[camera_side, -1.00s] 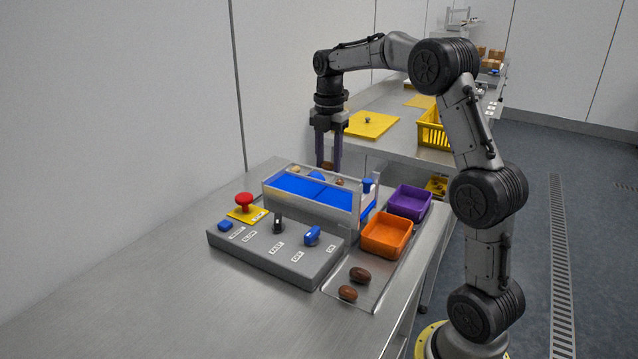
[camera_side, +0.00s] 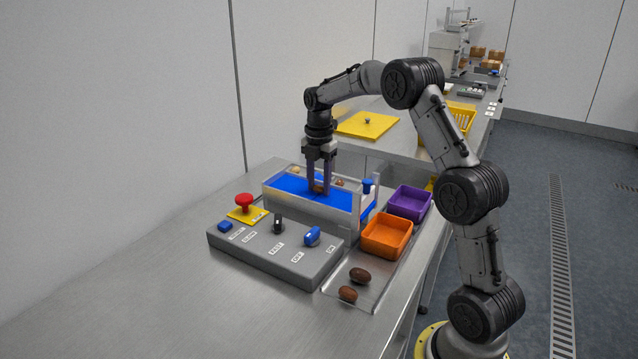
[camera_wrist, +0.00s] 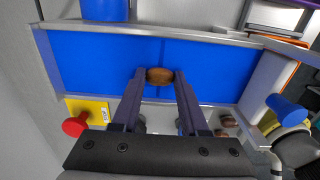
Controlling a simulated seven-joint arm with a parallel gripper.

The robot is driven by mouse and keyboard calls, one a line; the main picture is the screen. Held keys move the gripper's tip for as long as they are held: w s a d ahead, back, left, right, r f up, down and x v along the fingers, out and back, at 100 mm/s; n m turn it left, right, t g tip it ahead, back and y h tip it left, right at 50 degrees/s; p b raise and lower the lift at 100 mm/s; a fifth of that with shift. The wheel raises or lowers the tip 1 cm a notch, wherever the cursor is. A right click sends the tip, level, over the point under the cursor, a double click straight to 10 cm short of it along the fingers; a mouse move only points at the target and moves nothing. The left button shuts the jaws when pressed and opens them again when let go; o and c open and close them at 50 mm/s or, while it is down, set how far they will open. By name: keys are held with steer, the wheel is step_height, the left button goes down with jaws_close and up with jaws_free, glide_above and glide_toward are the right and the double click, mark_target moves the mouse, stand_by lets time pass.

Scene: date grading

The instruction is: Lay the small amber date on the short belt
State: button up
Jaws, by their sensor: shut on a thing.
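My gripper (camera_side: 319,188) is over the middle of the short blue belt (camera_side: 285,185), fingers pointing down. It is shut on a small brown date (camera_wrist: 158,76), which shows between the fingertips in the wrist view; in the side view the fingers partly hide it. The belt (camera_wrist: 90,62) spreads out under the date, inside low metal side walls. The date is low over the belt; I cannot tell whether it touches the surface.
A control box (camera_side: 270,248) with knobs and a red button (camera_side: 244,200) stands in front of the belt. Orange (camera_side: 387,237) and purple (camera_side: 410,202) bins stand at the right. Two dark dates (camera_side: 359,276) lie on a tray in front. More dates (camera_side: 339,183) sit behind the belt.

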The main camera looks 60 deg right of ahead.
steer(key=shift+f, duration=0.2)
steer(key=o, duration=0.9)
steer(key=shift+r, duration=0.15)
step_height(320, 180, up, 11)
steer(key=s+a+r+m+t, duration=0.1)
steer(key=s+a+r+m, duration=0.3)
steer(key=a, duration=0.3)
steer(key=s+a+r+m+t, duration=0.2)
steer(key=s+a+m, duration=0.2)
steer(key=s+a, duration=0.35)
steer(key=s+a+f+m+t, duration=0.1)
steer(key=s+a+f+m, duration=0.1)
steer(key=s, duration=0.3)
steer(key=s+a+f+m, duration=0.3)
steer(key=s+m, duration=0.1)
steer(key=s, duration=0.1)
steer(key=s+a+f+m+t, duration=0.1)
steer(key=s+a+f+m, duration=0.1)
steer(key=s, duration=0.4)
steer(key=shift+a+f+m+t, duration=0.35)
steer(key=shift+a+m, duration=0.4)
steer(key=shift+m, duration=0.25)
